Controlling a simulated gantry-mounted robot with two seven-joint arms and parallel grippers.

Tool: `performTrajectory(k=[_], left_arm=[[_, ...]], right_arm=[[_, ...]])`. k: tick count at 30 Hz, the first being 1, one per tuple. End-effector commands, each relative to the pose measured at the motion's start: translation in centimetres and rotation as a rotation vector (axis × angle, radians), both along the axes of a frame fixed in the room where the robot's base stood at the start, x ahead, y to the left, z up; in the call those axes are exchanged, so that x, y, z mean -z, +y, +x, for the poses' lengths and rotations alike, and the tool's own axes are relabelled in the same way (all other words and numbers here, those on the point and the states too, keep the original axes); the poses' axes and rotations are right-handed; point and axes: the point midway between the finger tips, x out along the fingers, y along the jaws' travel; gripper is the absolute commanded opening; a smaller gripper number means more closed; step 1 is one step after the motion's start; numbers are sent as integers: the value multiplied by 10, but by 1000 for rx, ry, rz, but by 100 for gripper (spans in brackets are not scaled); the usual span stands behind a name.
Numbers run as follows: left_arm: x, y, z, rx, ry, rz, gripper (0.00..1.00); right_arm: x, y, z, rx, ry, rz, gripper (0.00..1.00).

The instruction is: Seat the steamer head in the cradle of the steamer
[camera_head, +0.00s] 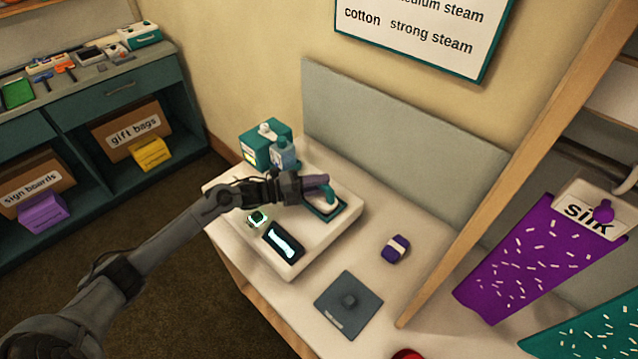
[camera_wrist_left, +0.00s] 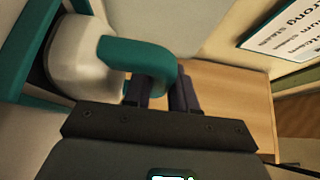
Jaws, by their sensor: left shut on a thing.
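The steamer (camera_head: 290,262) is a white base on the table, with a teal-rimmed cradle (camera_head: 311,214) at its right end. The steamer head is a pale rounded body with a curved teal handle (camera_head: 329,194). My left gripper (camera_head: 322,181) is shut on the handle. In the left wrist view, the handle (camera_wrist_left: 145,55) runs to the dark fingers (camera_wrist_left: 162,88), and the pale body (camera_wrist_left: 80,60) lies at or just over the teal rim. I cannot tell whether it rests fully down. My right gripper is not in view.
A teal box (camera_head: 258,148) and a small bottle (camera_head: 284,153) stand behind the steamer. A purple-and-white block (camera_head: 396,248) and a dark grey pad (camera_head: 336,305) lie to the right. A wooden post (camera_head: 480,235) rises beyond them. A grey panel (camera_head: 400,125) backs the table.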

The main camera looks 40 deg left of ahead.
Motion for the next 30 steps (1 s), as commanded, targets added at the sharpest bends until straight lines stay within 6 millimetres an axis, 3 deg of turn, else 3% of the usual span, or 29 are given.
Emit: performTrajectory(k=[14,15,21,30], left_arm=[[1,0,0,0,-4,0,0],[1,0,0,0,-4,0,27],[2,0,0,0,-2,0,56],[5,0,-1,0,4,0,56]], right_arm=[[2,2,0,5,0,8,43],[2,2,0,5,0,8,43],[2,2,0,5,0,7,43],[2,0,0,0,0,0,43]])
